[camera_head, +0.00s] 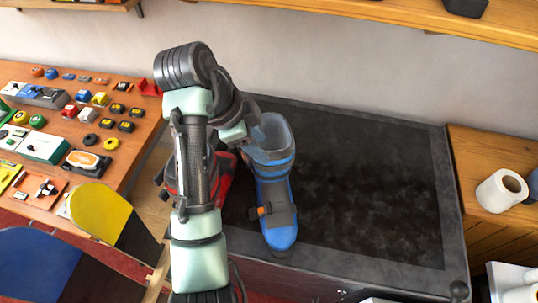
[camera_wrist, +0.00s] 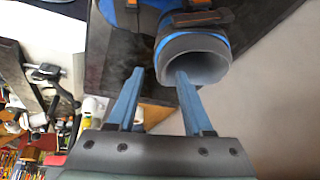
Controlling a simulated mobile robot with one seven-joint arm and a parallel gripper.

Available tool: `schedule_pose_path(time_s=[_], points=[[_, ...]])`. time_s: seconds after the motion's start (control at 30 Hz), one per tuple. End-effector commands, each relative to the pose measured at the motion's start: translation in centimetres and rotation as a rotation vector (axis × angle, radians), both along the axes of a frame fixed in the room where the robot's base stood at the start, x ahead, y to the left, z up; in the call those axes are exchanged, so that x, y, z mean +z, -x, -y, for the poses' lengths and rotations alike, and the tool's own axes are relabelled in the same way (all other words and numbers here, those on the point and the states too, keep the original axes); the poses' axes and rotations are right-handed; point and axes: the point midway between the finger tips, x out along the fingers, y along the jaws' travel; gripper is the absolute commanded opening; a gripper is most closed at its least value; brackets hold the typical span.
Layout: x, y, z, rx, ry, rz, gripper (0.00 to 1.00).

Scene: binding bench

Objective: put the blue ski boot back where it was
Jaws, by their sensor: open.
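The blue ski boot (camera_head: 277,205) stands upright on the dark bench top (camera_head: 385,190), with its toe toward the front edge and its grey cuff opening at the back. An orange buckle shows on its side. In the wrist view the boot (camera_wrist: 160,42) is at the top, its round cuff opening facing my gripper (camera_wrist: 158,73). My gripper is open, with one finger overlapping the cuff opening and the other left of the cuff; I cannot tell whether either touches. In the head view my arm hides the fingers.
A red boot (camera_head: 224,178) stands left of the blue one, partly hidden by my arm. The dark top is clear to the right. A white roll (camera_head: 501,190) stands on the right wooden surface. A wooden table (camera_head: 70,150) with many small items is at left.

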Motion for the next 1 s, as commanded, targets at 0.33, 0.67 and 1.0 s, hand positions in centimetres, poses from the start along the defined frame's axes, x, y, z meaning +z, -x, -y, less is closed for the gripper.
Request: schedule_pose_path(time_s=[0.33, 0.67, 1.0], points=[[2.6, 0.5, -1.0, 0.0, 0.0, -0.001, 0.51], [11.0, -5.9, 2.4, 0.32, 0.084, 0.391, 0.51], [41.3, -0.3, 4.7, 0.794, 0.924, 1.271, 0.51]])
